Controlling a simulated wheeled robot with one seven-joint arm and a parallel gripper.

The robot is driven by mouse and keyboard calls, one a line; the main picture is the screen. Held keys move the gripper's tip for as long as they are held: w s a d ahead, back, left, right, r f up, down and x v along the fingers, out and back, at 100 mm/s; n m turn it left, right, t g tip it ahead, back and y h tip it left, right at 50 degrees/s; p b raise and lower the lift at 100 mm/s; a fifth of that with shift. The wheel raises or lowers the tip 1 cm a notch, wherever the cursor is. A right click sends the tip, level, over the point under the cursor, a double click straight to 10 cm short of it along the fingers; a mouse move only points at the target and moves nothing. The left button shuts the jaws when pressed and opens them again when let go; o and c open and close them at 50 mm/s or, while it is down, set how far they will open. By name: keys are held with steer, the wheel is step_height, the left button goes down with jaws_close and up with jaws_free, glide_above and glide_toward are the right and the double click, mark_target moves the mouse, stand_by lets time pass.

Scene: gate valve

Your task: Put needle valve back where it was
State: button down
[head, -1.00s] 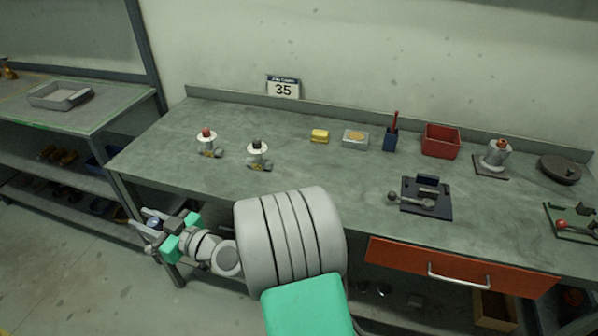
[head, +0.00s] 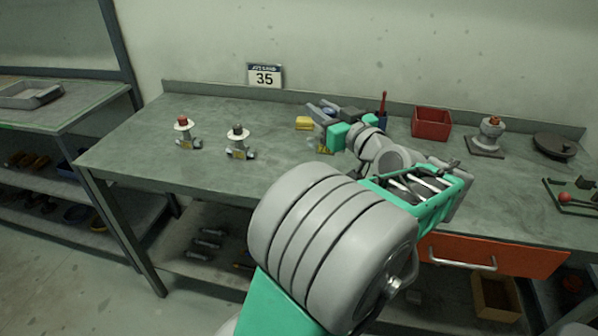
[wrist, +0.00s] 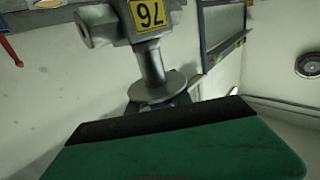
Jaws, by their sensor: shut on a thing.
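The valve has a yellow tag (wrist: 148,23) with dark digits, a side port and a stem running toward my jaws. In the head view the jaws mostly hide it; a bit of yellow shows below them. Two other valves stand on the bench at left: one with a red knob (head: 186,133) and one with a dark knob (head: 239,144), each with a white disc.
A number 35 sign (head: 265,76) stands at the back edge.

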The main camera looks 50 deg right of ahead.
steer(key=shift+s+d, duration=0.25)
steer(key=w+d+f+p, duration=0.2)
steer(key=w+d+f, duration=0.3)
steer(key=w+f, duration=0.7)
steer(key=shift+w+f, duration=0.3)
steer(key=shift+f, duration=0.05)
steer(key=shift+d, duration=0.1)
steer(key=shift+f, duration=0.15)
steer(key=c, duration=1.6)
jaws_free()
steer(key=shift+f+b, duration=0.15)
steer(key=shift+b, duration=0.15)
steer(key=o, duration=0.4)
steer(key=shift+o, duration=0.2)
